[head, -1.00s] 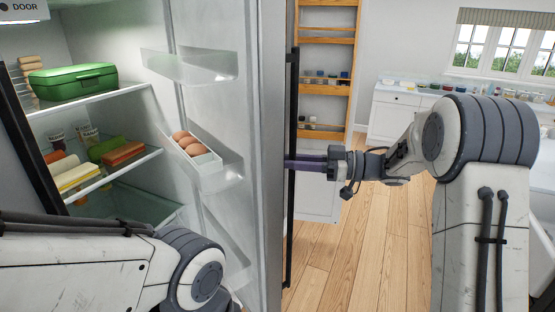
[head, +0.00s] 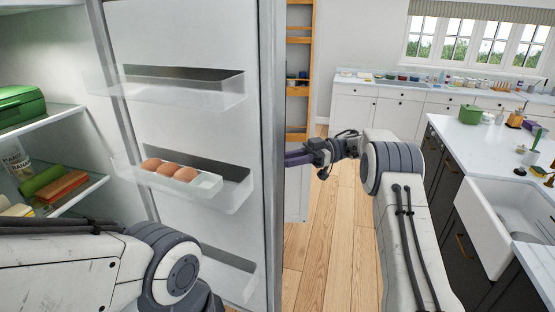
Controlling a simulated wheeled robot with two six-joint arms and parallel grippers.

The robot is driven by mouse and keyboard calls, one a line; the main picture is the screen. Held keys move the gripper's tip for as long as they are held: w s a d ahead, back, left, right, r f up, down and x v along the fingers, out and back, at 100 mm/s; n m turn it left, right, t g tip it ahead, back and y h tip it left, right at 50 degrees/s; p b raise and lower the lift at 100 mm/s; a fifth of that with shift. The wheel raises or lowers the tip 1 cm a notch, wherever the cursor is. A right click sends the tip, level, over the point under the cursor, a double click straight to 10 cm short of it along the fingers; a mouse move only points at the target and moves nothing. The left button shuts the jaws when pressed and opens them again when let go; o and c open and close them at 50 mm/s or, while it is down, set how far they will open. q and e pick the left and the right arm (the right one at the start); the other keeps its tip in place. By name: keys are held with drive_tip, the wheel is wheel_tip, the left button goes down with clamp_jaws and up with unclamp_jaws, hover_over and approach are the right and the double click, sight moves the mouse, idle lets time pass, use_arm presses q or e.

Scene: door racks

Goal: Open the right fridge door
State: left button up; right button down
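The right fridge door (head: 198,42) stands open, its inner side facing me, with clear shelf bins on it. Eggs (head: 170,170) sit in a tray in the middle bin. The door's outer side and handle are hidden now. My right gripper (head: 288,159) is at the door's free edge, its purple fingers partly hidden behind that edge; whether they grip the handle cannot be seen. My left arm crosses the lower left in front of the fridge; its gripper is not visible.
Fridge shelves (head: 75,112) at left hold a green box (head: 20,106) and food packs. A wooden rack (head: 298,125) stands behind the door. A white-topped island (head: 490,150) with a sink is at right. Wood floor (head: 335,255) lies open between.

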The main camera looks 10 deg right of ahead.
drive_tip(key=shift+w+d, duration=0.2)
idle(0.3)
drive_tip(key=c, duration=0.9)
unclamp_jaws()
drive_tip(key=shift+o, duration=0.5)
drive_tip(key=shift+d, duration=0.15)
